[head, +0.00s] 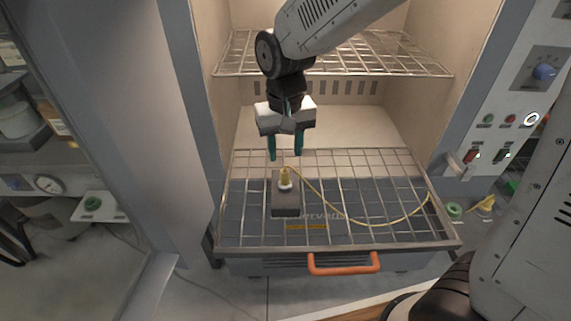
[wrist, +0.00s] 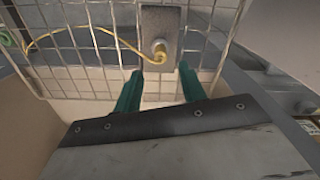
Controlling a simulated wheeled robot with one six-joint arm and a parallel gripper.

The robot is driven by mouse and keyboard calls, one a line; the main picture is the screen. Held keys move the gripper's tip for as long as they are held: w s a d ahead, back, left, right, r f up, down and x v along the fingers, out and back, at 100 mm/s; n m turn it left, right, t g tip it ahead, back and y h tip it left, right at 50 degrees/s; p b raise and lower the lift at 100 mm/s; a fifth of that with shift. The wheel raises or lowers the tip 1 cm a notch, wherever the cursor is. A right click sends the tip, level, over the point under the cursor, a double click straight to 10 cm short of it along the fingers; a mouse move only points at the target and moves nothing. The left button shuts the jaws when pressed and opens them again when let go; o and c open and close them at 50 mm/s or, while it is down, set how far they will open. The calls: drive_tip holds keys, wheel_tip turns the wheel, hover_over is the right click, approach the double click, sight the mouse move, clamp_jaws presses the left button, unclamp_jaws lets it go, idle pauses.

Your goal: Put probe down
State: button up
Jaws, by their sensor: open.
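The probe (head: 285,178) is a small yellow piece with a yellow cable, standing in a dark grey block (head: 285,204) on the lower wire rack. It also shows in the wrist view (wrist: 159,52), seated at the block (wrist: 162,22). My gripper (head: 286,155) has two green fingers, spread apart and empty, a little above and behind the probe. In the wrist view the fingertips (wrist: 158,74) lie to either side below the probe, with nothing between them.
The lower wire rack (head: 390,180) carries the yellow cable (head: 340,212), which curves off to the right. An upper rack (head: 400,60) hangs above. An orange handle (head: 343,264) is at the front. Walls close in both sides; a control panel (head: 510,110) is at right.

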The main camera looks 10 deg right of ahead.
sight(286, 171)
drive_tip(key=s+d+r, duration=1)
drive_tip(key=d, duration=0.1)
drive_tip(key=s+d+t, duration=0.1)
drive_tip(key=s+d, duration=0.4)
drive_tip(key=s, duration=0.5)
drive_tip(key=shift+s+r+m, duration=0.15)
drive_tip(key=shift+s+m, duration=0.25)
drive_tip(key=shift+c, duration=0.5)
